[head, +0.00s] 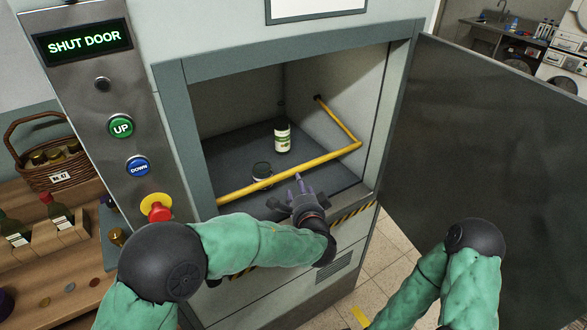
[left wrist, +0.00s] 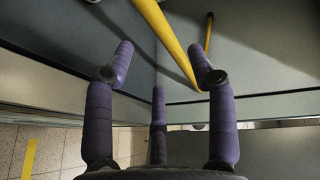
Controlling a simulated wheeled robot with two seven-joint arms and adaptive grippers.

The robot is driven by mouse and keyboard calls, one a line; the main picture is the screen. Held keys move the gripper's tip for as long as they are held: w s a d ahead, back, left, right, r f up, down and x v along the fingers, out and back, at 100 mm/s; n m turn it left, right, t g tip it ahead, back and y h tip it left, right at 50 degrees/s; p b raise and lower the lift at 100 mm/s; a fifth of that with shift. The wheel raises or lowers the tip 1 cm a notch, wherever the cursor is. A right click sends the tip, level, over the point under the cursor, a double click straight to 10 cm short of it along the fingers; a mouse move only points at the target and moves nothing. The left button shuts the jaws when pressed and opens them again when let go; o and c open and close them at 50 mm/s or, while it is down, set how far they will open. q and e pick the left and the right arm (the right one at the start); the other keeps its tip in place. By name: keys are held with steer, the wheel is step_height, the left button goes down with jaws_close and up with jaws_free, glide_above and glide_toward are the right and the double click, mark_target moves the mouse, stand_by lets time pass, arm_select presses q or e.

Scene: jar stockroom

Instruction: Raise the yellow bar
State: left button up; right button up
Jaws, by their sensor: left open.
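The yellow bar (head: 290,171) runs low across the front of the open lift compartment (head: 222,155) and bends back along its right wall. My left gripper (head: 292,192) is open and empty at the front opening, just below the bar's right part in the picture. In the left wrist view the bar (left wrist: 167,45) comes down between the spread purple fingers (left wrist: 160,72) and lies beyond them; I cannot tell whether they touch it. My right arm shows at the lower right, but its gripper is out of the picture.
The panel at left has a display (head: 83,42) reading SHUT DOOR, UP (head: 121,127) and DOWN (head: 138,167) buttons and a red stop (head: 157,208). The door (head: 480,140) stands open at right.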

mark_target(295, 172)
arm_select(q)
steer(key=b+x, duration=0.1)
steer(key=x, duration=0.8)
steer(key=shift+w+a+f, duration=0.1)
steer(key=shift+w, duration=0.05)
jaws_close()
